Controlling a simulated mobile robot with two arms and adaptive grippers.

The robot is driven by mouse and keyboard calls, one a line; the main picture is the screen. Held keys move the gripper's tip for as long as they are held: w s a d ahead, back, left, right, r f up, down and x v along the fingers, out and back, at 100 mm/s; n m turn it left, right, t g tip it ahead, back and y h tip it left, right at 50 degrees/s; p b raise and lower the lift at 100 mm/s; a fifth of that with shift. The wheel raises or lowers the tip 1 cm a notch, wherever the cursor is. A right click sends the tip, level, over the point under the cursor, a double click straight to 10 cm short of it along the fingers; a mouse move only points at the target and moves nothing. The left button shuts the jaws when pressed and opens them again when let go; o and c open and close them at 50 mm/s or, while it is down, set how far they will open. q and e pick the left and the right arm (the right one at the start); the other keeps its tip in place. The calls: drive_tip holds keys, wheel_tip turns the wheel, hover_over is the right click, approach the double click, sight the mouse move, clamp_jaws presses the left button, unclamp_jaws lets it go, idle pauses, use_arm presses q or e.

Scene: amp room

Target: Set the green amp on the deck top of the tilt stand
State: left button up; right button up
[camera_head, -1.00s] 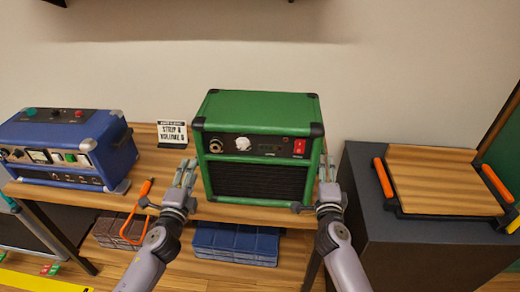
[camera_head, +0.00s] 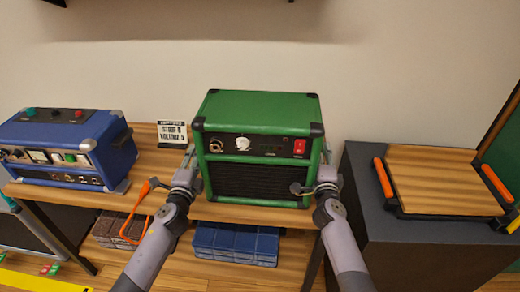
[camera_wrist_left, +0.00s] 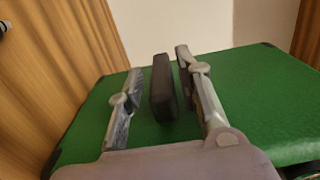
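The green amp (camera_head: 258,115) stands upright on the wooden bench, black corners and front panel facing me. It also fills much of the left wrist view (camera_wrist_left: 250,95). My left gripper (camera_head: 189,160) is at the amp's left side. In the left wrist view my left gripper (camera_wrist_left: 158,75) has its fingers apart on either side of a black side handle (camera_wrist_left: 162,88), with gaps visible. My right gripper (camera_head: 326,165) is at the amp's right side, its fingertips mostly hidden. The tilt stand (camera_head: 440,180), with a wooden deck top and orange side bars, is at the right; its deck is bare.
A blue amp (camera_head: 62,140) and a small sign (camera_head: 172,133) stand left on the bench (camera_head: 150,170). An orange-handled item (camera_head: 140,210) hangs at the bench's front edge. A dark cabinet (camera_head: 400,240) bears the stand. Blue boxes (camera_head: 235,243) lie below the bench.

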use_arm(q)
clamp_jaws()
use_arm(e)
clamp_jaws()
use_arm(q)
drive_tip(key=shift+f, duration=0.1)
drive_tip(key=shift+w+r, duration=0.1)
drive_tip(key=shift+r, duration=0.3)
use_arm(e)
drive_tip(key=shift+w+r, duration=0.1)
drive_tip(key=shift+r, duration=0.25)
